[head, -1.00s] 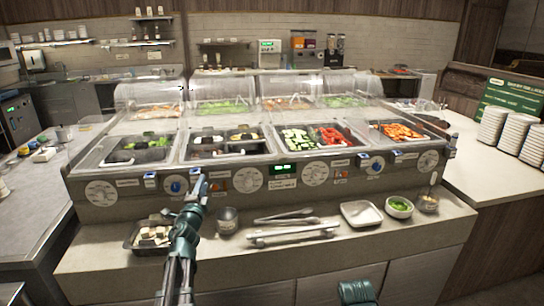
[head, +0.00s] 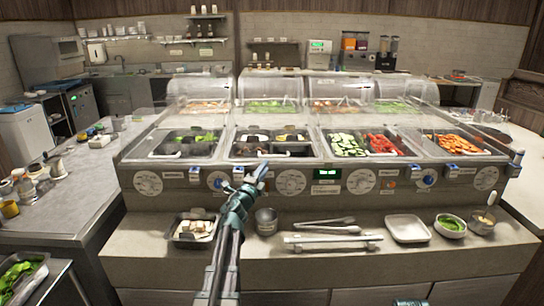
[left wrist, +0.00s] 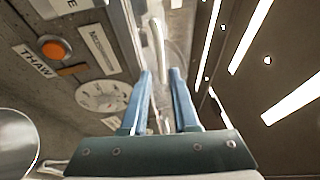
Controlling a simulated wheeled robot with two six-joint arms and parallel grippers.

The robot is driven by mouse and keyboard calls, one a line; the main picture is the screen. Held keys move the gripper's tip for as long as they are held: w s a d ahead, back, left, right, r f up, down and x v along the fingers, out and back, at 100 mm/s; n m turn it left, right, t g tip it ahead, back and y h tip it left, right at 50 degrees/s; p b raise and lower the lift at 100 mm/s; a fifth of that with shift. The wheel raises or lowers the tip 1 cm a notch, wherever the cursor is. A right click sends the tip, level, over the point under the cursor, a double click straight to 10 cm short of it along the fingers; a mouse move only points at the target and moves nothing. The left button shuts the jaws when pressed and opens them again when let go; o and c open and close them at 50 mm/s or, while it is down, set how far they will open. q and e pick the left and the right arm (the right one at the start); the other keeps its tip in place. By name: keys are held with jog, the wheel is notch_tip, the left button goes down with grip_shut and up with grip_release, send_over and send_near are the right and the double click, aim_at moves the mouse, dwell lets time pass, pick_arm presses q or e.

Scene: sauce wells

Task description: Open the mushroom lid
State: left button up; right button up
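The front row of wells on the counter unit has clear lids with a front rail. The second well from the left (head: 272,144) holds dark, white and yellow food in several pans. I cannot read which lid is the mushroom one. My left gripper (head: 256,178) is in front of this well, at the unit's front panel. In the left wrist view its two blue fingers (left wrist: 161,74) are apart with nothing between them. A pale bar-like handle (left wrist: 158,42) shows just beyond the fingertips; I see no grasp on it. My right gripper's fingers are not visible.
Domed clear covers (head: 271,88) stand behind. The panel carries knobs and dials.

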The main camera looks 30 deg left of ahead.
aim_at(271, 157)
pick_arm(q)
jog(key=p+x, duration=0.1)
jog(key=x, duration=0.7)
jog(key=shift+s, duration=0.1)
grip_shut()
dwell(1.0)
